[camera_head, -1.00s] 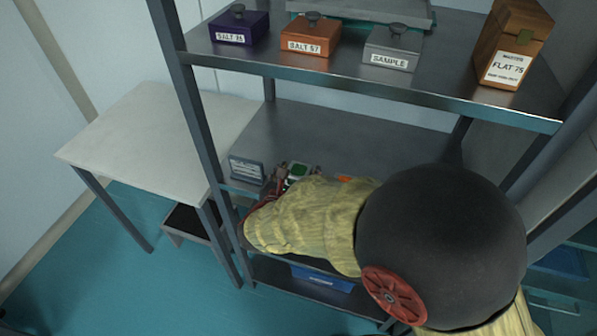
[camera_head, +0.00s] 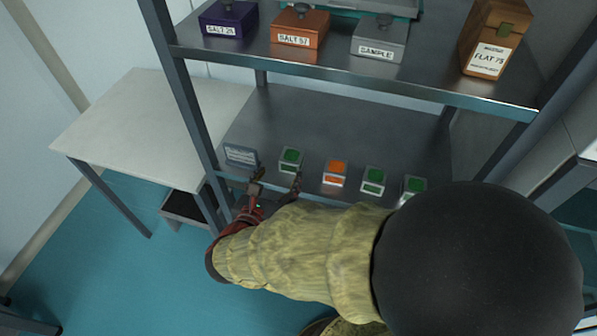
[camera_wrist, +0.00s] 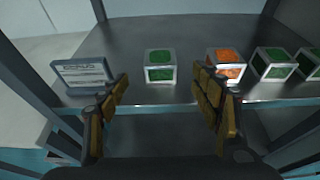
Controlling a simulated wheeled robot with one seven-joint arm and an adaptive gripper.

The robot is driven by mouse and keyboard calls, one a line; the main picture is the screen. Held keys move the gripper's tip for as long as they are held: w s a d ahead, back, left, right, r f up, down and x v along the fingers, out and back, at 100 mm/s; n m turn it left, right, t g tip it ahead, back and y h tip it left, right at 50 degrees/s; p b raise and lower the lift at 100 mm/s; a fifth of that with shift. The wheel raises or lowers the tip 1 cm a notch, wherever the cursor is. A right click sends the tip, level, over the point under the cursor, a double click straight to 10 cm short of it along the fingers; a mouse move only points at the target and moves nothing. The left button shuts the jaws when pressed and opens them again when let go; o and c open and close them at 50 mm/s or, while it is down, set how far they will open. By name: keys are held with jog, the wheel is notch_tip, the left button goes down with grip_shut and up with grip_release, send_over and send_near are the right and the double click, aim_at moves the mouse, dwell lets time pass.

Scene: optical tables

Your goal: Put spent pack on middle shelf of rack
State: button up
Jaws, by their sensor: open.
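My gripper (camera_head: 277,180) is open and empty at the front edge of the rack's middle shelf (camera_head: 330,125). Several small cube packs stand in a row along that edge. The leftmost green pack (camera_head: 290,160) is upright on the shelf, just beyond my fingertips and apart from them. In the wrist view, that green pack (camera_wrist: 159,66) shows between the fingers (camera_wrist: 160,90). An orange pack (camera_head: 335,172) stands to its right, followed by more green packs (camera_head: 373,181). No readable marking shows which pack is spent.
A small sign (camera_head: 241,155) stands left of the packs. The upper shelf holds a purple box (camera_head: 229,18), an orange box (camera_head: 300,27), a grey box (camera_head: 380,41) and a wooden box (camera_head: 495,37). A pale table (camera_head: 145,125) adjoins the rack. The middle shelf behind the packs is clear.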

jog(key=w+a+r+n+y, duration=0.1)
jog(key=w+r+n+y, duration=0.3)
jog(key=n, duration=0.4)
jog(key=w+a+r+n+y, duration=0.1)
jog(key=r+n+y, duration=0.3)
jog(key=r+n, duration=0.3)
notch_tip(320, 180, up, 3)
jog(key=s+d+n+g+y, duration=0.2)
jog(key=s+d+n, duration=0.1)
jog(key=n, duration=0.5)
jog(key=s+d+f+n+g+h, duration=0.2)
jog(key=s+d+n+g+h, duration=0.3)
jog(key=s+d+n, duration=1.2)
jog(key=s+d, duration=0.1)
jog(key=d, duration=0.2)
jog(key=shift+s+d+f+g, duration=0.25)
jog(key=shift+s+f+g, duration=0.05)
